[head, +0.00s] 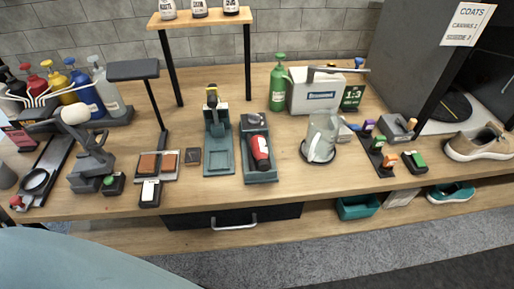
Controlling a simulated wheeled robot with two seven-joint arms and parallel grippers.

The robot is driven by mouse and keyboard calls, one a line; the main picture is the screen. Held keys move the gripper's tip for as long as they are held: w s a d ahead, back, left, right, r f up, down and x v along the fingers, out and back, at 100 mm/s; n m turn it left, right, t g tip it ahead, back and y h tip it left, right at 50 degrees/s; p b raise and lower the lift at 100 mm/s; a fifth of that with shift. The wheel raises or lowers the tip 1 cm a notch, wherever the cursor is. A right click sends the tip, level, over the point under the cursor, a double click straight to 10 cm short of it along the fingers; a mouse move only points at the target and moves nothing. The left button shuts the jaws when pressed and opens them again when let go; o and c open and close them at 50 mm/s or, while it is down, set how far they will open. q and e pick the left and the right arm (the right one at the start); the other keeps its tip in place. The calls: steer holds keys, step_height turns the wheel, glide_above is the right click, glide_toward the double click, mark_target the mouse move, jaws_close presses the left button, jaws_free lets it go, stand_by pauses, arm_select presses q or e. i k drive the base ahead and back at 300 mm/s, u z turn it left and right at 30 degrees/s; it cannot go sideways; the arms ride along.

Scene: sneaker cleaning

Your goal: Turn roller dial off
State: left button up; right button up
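No dial is clearly marked as the roller's. A small red knob (16,202) lies farther left at the front edge. Neither of my grippers is in view, so nothing is seen touching these things.
A teal stand (219,160), a tray with a red bottle (260,155) and a glass jar (321,137) stand mid-bench. Colored bottles (85,95) stand at the back left. A sneaker (480,145) is at the right. A drawer handle (234,227) projects below the front edge.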

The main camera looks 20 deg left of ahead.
mark_target(253, 118)
steer(key=z, duration=0.9)
steer(key=i, duration=0.95)
steer(key=u, duration=2.25)
